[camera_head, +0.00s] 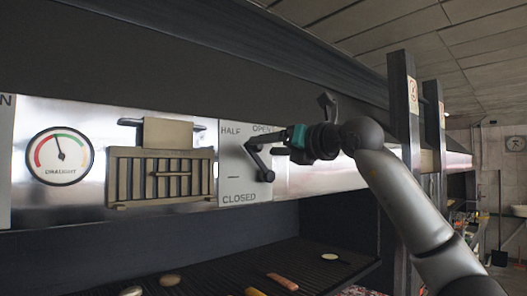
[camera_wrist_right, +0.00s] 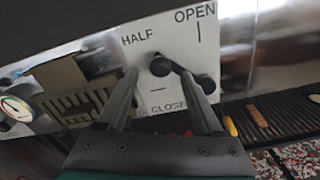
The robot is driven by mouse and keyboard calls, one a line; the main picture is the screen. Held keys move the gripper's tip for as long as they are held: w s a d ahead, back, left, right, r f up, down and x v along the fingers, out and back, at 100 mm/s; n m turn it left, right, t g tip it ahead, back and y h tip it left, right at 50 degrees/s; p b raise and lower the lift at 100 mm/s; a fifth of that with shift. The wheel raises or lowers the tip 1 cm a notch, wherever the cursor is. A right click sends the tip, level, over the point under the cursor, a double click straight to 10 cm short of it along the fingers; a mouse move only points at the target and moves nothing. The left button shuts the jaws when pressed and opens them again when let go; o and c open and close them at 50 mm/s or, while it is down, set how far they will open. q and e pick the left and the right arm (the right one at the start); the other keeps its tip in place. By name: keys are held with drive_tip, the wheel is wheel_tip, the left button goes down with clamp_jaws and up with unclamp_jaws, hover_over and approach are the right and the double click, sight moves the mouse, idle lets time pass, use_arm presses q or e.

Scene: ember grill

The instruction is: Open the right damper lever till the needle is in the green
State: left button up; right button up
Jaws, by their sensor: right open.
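The right damper lever (camera_head: 262,166) is a dark bar on a pale plate (camera_head: 233,180) marked HALF, OPEN and CLOSED. It slants down and right from its pivot, which shows in the right wrist view (camera_wrist_right: 160,66). My right gripper (camera_head: 262,144) is open at the plate. In the wrist view its fingers (camera_wrist_right: 158,78) stand either side of the pivot, and the lever's knob end shows just right of the right finger. I cannot tell whether they touch. The draught gauge (camera_head: 59,156) has its needle pointing up, slightly left, near the start of the green. My left gripper is not in view.
A slotted vent (camera_head: 160,178) with a small handle is fixed between the gauge and the plate. The grill grate (camera_head: 215,272) below holds several food pieces, including a sausage (camera_head: 282,281). Dark posts (camera_head: 403,100) stand right of the panel.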

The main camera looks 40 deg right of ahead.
drive_tip(key=s+d+b, duration=0.1)
drive_tip(key=s+b, duration=0.2)
drive_tip(key=s, duration=1)
drive_tip(key=shift+b, duration=0.35)
drive_tip(key=shift+w, duration=0.1)
